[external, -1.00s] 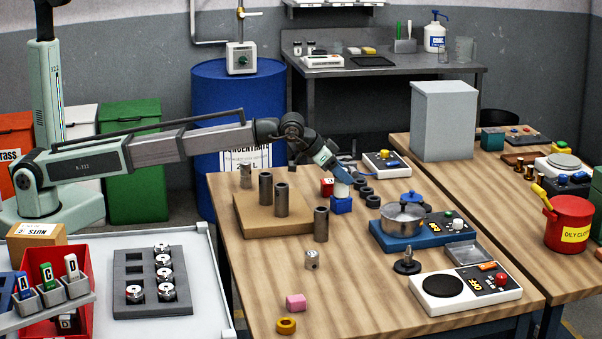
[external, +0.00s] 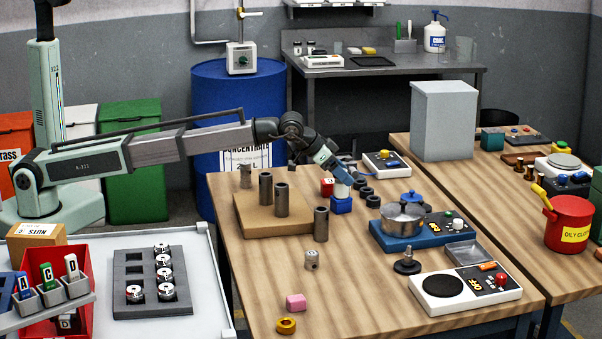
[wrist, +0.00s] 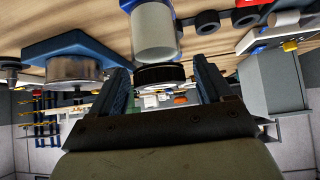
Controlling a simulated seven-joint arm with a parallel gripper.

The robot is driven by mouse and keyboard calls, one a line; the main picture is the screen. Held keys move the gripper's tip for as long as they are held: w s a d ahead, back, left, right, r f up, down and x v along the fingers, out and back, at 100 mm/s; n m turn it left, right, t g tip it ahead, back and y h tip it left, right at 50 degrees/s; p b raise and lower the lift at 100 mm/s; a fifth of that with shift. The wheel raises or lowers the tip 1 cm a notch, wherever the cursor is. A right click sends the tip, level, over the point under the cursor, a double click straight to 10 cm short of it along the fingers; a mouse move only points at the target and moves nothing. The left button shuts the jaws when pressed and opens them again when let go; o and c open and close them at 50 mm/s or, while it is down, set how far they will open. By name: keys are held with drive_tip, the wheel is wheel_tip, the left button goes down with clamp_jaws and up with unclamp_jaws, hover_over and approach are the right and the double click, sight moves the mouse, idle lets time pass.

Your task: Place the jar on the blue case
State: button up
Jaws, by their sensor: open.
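The jar (external: 342,190) is a pale cylinder with a black lid. It stands upright on the blue case (external: 341,206), a small blue block on the wooden table. In the wrist view the jar (wrist: 154,32) hangs from the top of the picture, its black lid (wrist: 160,76) towards me and a bit of the blue case (wrist: 130,4) at its base. My gripper (external: 339,178) is open just above the jar. In the wrist view my gripper (wrist: 163,75) has one finger on each side of the lid, with gaps showing.
A brown board (external: 250,222) with dark cylinders is to the left. A steel pot (external: 403,218) on a blue-based unit is to the right. Black rings (external: 373,201) lie close by on the right. The front middle of the table (external: 360,300) is mostly clear.

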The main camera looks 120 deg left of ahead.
drive_tip(key=v, duration=1.1)
drive_tip(key=shift+s+d+r, duration=0.2)
drive_tip(key=shift+s+r, duration=0.05)
